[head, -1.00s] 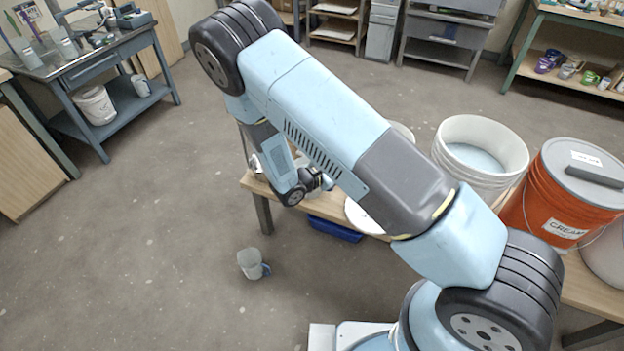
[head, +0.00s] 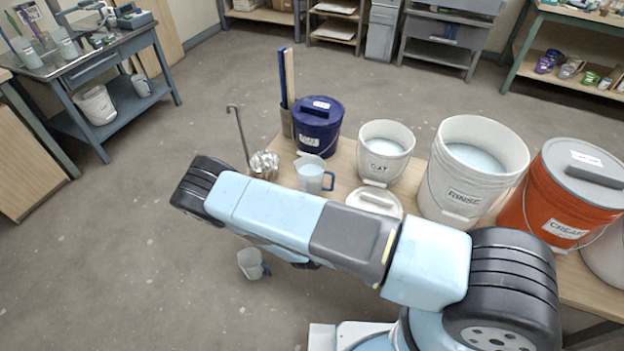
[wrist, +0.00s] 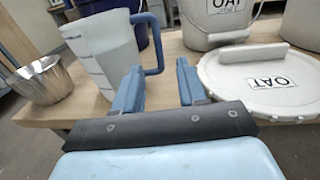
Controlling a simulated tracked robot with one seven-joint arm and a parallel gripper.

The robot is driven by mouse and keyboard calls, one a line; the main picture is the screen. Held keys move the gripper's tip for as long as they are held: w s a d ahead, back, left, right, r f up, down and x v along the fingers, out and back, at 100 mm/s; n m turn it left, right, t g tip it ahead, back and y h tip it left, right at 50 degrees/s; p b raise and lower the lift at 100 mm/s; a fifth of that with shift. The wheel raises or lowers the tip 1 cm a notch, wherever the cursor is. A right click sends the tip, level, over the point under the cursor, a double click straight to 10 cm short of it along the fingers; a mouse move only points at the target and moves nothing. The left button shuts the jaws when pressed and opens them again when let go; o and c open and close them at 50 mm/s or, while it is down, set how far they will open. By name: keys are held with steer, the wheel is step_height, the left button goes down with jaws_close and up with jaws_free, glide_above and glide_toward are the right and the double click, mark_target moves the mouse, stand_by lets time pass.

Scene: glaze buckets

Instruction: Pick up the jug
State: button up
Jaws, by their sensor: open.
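A translucent jug with a blue handle (head: 311,178) stands upright on the wooden table in the head view. The wrist view shows this jug (wrist: 103,50) large at upper left, with measuring marks on its side. My gripper (wrist: 158,80) is open and empty, its two blue fingers pointing at the table. In the wrist view the jug's handle appears between the fingertips, nearer the left one; I cannot tell the exact gap. In the head view my arm hides the gripper. A second similar jug (head: 250,263) is on the floor, partly hidden by my arm.
A metal cup (wrist: 42,80) stands left of the table jug. A lid marked OAT (wrist: 262,80) lies right of my gripper, before the OAT bucket (head: 386,150). A dark blue bucket (head: 318,125), RINSE bucket (head: 458,190) and orange bucket (head: 550,205) line the table.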

mark_target(333, 183)
steer(key=x, duration=0.6)
steer(key=shift+w+d, duration=0.1)
steer(key=shift+w, duration=0.25)
steer(key=shift+a+x, duration=0.1)
steer(key=shift+x, duration=1.25)
steer(key=shift+a+x, duration=0.15)
steer(key=shift+x, duration=1.15)
steer(key=shift+f, duration=0.1)
jaws_close()
